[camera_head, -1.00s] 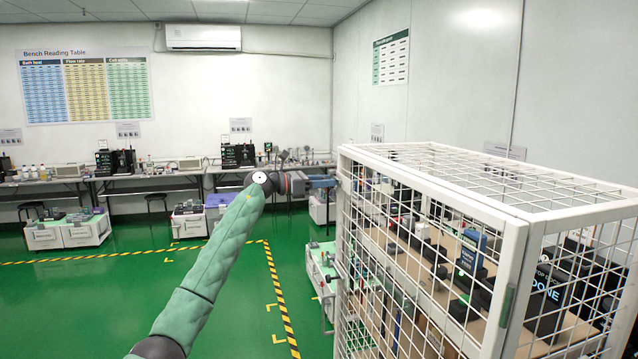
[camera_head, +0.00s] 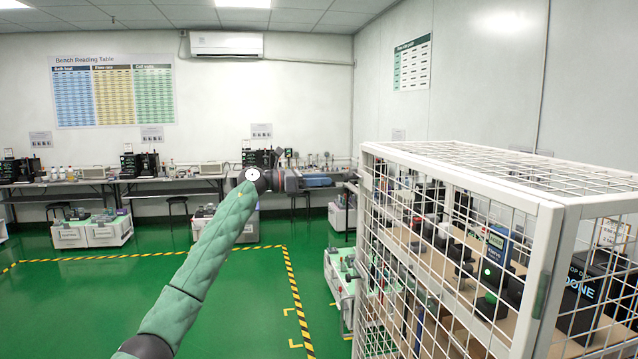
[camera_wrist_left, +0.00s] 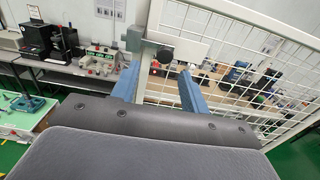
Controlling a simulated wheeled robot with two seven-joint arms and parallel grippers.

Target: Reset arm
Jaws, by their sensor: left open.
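My left arm, in a green sleeve, reaches up and forward in the head view. Its left gripper (camera_head: 325,180) is at the far left corner of a white wire cage (camera_head: 545,250). In the left wrist view the two blue fingers of the gripper (camera_wrist_left: 160,88) are apart. A pale cage post (camera_wrist_left: 152,68) and a grey latch-like fitting (camera_wrist_left: 136,38) with a dark round knob (camera_wrist_left: 165,54) show between and just beyond the fingers. I cannot tell whether the fingers touch them. My right gripper is not in view.
Shelves inside the cage hold several testers and a dark box marked DONE (camera_head: 585,290). Benches (camera_head: 150,185) with instruments line the back wall. A white cart (camera_head: 342,290) stands left of the cage. The green floor (camera_head: 110,300) is clear at left.

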